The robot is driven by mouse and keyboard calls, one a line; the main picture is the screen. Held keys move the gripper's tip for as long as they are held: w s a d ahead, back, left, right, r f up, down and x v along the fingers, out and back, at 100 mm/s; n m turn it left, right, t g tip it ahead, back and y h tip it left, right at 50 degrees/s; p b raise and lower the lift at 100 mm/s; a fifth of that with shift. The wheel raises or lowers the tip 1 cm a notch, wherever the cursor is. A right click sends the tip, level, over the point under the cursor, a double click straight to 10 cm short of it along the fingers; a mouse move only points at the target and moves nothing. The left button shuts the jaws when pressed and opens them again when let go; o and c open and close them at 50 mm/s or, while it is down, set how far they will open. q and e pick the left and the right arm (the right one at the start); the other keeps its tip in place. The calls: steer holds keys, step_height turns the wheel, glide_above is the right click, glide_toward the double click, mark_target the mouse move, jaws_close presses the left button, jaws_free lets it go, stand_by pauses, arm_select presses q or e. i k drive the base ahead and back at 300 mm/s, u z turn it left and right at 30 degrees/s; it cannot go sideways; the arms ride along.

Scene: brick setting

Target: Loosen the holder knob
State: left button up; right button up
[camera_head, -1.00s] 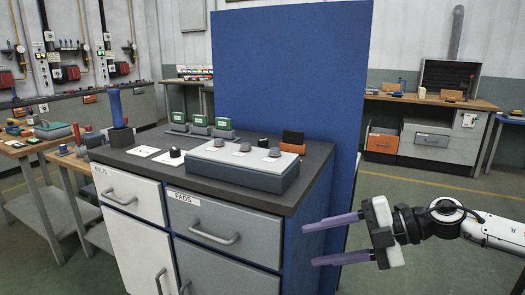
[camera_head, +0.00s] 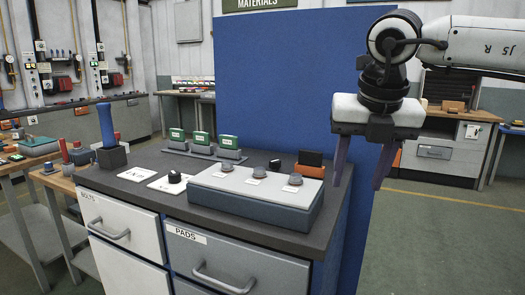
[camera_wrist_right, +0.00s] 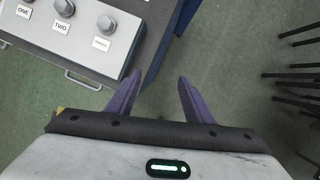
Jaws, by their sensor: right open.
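A grey box with a white top (camera_head: 215,178) stands on the dark cabinet top and carries three grey knobs: left (camera_head: 227,167), middle (camera_head: 259,172) and right (camera_head: 295,179). In the right wrist view they sit by labels that read ONE, TWO (camera_wrist_right: 64,9) and an unclear third (camera_wrist_right: 106,23). A small black knob (camera_head: 174,177) sits left of the box by a white card. I cannot tell which is the holder knob. My right gripper (camera_head: 358,187) is open and empty, fingers pointing down, right of the box and apart from every knob. My left gripper is not in view.
A blue cylinder (camera_head: 106,125) stands upright in a dark block at the cabinet's left. Several green-topped stamps (camera_head: 202,138) stand behind the box, and an orange and black item (camera_head: 310,160) at its back right. A tall blue panel (camera_head: 280,80) rises behind.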

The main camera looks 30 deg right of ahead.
mark_target(275, 165)
steer(key=i, duration=1.05)
